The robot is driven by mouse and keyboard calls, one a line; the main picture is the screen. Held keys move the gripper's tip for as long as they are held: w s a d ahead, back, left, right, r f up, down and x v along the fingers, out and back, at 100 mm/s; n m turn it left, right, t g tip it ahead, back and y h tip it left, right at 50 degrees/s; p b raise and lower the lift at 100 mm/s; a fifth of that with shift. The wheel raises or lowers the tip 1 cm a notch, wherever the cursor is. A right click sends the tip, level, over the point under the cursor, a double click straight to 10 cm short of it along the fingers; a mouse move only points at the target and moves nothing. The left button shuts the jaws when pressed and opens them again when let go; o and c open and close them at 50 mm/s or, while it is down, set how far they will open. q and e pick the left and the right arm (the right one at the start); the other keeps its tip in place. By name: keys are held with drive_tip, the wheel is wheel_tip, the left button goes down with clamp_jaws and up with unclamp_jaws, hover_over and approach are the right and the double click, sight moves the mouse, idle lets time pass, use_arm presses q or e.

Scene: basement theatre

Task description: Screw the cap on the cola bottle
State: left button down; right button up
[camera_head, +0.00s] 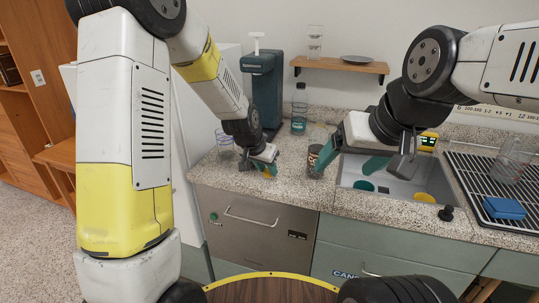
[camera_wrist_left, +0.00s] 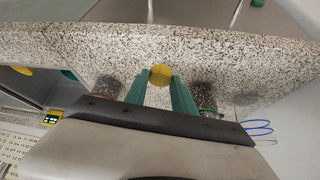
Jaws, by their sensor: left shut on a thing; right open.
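My left gripper (camera_head: 268,172) is low over the counter, shut on a small round yellow-orange cap. The cap (camera_wrist_left: 160,74) shows between its teal fingertips in the left wrist view. A dark container with a brown label (camera_head: 314,156) stands on the counter to the right of the left gripper, by the sink. I cannot tell if it is the cola bottle; its top is hard to make out. My right gripper (camera_head: 347,165) is open over the sink's left edge, with its left finger close to that container. A clear teal bottle with a dark top (camera_head: 299,112) stands further back.
The sink (camera_head: 400,185) holds a yellow round item (camera_head: 424,197). A black rack (camera_head: 490,190) with a blue sponge (camera_head: 505,208) lies at the right. A blue-rimmed glass (camera_head: 224,142) and a teal dispenser (camera_head: 264,85) stand at the left. The counter's front strip is clear.

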use_arm(q)
drive_tip(key=s, duration=0.7)
drive_tip(key=shift+s+a+r, duration=0.25)
drive_tip(key=shift+a+r, duration=0.1)
drive_tip(key=shift+a, duration=0.05)
drive_tip(key=a+f+n+y, duration=0.1)
drive_tip(key=a+f+n, duration=0.2)
drive_tip(key=a, duration=0.3)
drive_tip(key=a+f+n+y, duration=0.2)
drive_tip(key=a+f, duration=0.3)
drive_tip(key=a, duration=0.2)
drive_tip(key=shift+s+a+f+n+t, duration=0.2)
drive_tip(key=shift+f+n+t, duration=0.05)
drive_tip(key=shift+n+t, duration=0.15)
